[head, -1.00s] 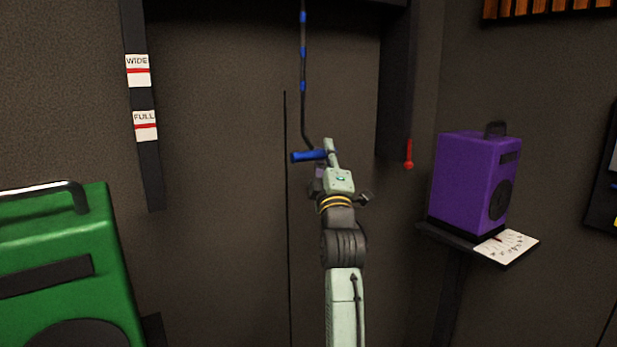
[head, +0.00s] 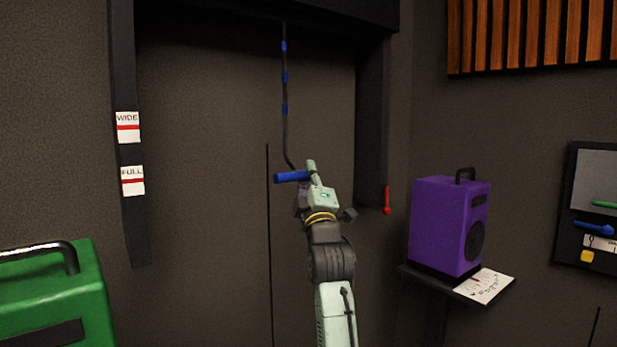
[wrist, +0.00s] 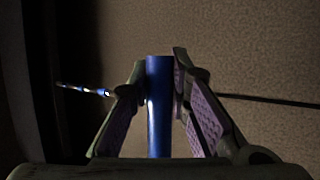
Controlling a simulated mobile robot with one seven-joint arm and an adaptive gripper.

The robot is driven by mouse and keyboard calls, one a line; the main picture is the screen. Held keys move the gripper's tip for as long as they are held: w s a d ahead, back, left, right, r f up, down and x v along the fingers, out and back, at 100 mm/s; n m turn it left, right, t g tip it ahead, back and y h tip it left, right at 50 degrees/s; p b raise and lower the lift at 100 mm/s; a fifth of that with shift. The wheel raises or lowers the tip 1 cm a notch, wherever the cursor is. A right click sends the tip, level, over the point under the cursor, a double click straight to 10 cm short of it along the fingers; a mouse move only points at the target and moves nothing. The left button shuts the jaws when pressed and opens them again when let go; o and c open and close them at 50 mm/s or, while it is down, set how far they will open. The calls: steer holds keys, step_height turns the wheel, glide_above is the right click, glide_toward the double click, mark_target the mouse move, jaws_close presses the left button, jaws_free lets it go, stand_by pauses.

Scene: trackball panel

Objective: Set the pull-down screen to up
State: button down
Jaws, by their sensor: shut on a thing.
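A blue handle (head: 291,177) hangs at the lower end of a dark cord with blue bands (head: 285,85). The cord rises to the dark housing (head: 330,10) at the top of the screen frame. My gripper (head: 309,175) is at the handle's right part. In the wrist view the blue handle (wrist: 159,105) stands between the two fingers of my gripper (wrist: 160,100), which are shut on it. The banded cord also shows at the left of the wrist view (wrist: 85,89). No lowered screen cloth can be made out in the frame.
A dark post with WIDE (head: 128,127) and FULL (head: 132,181) labels stands left. A green case (head: 60,290) is at lower left. A purple box (head: 447,225) sits on a small shelf at right. A red lever (head: 386,200) hangs from the right post. A panel (head: 595,205) is far right.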

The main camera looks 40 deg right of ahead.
steer(key=c, duration=1.5)
jaws_free()
steer(key=shift+s+r, duration=0.1)
steer(key=shift+r, duration=0.2)
steer(key=shift+f, duration=0.1)
steer(key=v, duration=1.2)
